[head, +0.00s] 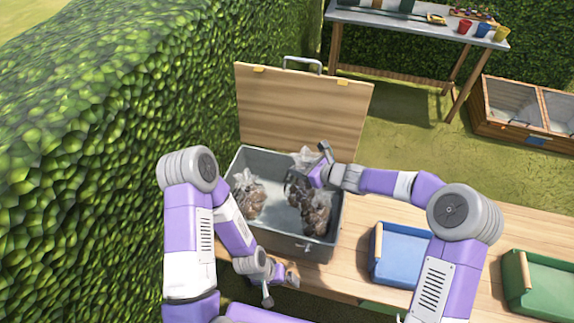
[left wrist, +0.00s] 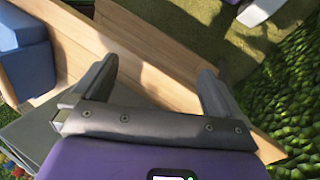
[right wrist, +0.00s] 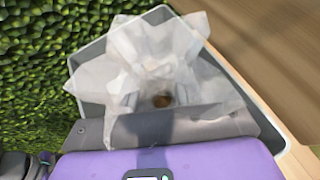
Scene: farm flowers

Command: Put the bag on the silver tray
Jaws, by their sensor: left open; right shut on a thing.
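A grey metal box (head: 287,238) stands on the wooden bench with its wooden lid (head: 300,112) open; no separate silver tray is clear to me. My right gripper (head: 312,168) is over the box's right part, shut on a clear plastic bag (head: 299,187) with brown contents. Its crumpled top fills the middle of the right wrist view (right wrist: 155,50). Whether it touches the box floor is hidden. Another bag (head: 248,198) sits at the box's left, and brown contents (head: 316,218) show at its right. My left gripper (head: 281,285) is open and empty in front of the box.
A blue bin (head: 402,257) and a green bin (head: 540,287) stand on the bench to the right. A tall hedge (head: 80,140) closes the left side. A table (head: 420,24) with small coloured pots stands behind. Bare bench top lies between box and blue bin.

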